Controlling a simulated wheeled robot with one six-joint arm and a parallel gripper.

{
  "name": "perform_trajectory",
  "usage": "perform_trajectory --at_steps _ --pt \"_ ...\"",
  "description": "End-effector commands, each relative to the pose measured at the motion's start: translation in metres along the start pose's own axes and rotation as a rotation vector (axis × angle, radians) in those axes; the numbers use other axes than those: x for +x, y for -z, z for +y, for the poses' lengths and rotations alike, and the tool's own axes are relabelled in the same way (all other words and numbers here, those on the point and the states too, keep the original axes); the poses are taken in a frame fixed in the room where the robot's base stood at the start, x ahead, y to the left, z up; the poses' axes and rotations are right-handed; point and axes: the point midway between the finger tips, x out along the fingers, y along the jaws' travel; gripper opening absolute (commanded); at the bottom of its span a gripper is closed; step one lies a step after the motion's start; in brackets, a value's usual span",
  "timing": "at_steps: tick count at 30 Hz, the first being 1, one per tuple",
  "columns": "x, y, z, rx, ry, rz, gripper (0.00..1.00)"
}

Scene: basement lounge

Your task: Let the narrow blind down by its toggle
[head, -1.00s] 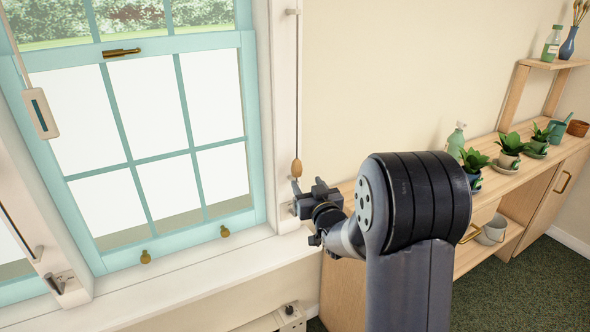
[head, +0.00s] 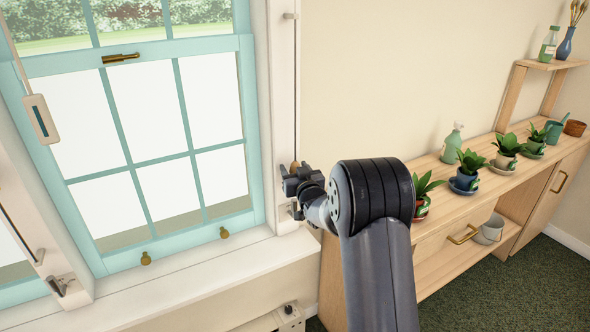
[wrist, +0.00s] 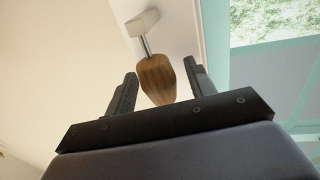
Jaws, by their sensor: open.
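A wooden toggle (head: 295,165) hangs on a thin cord (head: 296,90) along the right window post, its lower part hidden behind my gripper. In the wrist view the brown toggle (wrist: 157,80) hangs below a grey stem or cord and a pale block (wrist: 142,22). My gripper (head: 288,181) is open at the toggle's height. In the wrist view the toggle appears between the two fingers of my gripper (wrist: 160,78), close to both; I cannot tell whether either touches it. No lowered blind shows over the panes.
A teal-framed window (head: 150,157) is left of my gripper, with a white sill (head: 180,275) below. A cream pull (head: 40,118) hangs at the far left. A wooden bench (head: 440,222) with potted plants (head: 468,168) and a spray bottle (head: 452,143) stands right.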

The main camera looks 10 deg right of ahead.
Motion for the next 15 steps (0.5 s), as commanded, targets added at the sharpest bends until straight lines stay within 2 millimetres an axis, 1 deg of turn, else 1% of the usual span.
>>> perform_trajectory --at_steps 5,15 --pt "-0.0001 0.0000 0.0000 0.000 0.000 0.000 0.52" --pt "-0.0003 0.0001 0.0000 0.000 0.000 0.000 0.24"
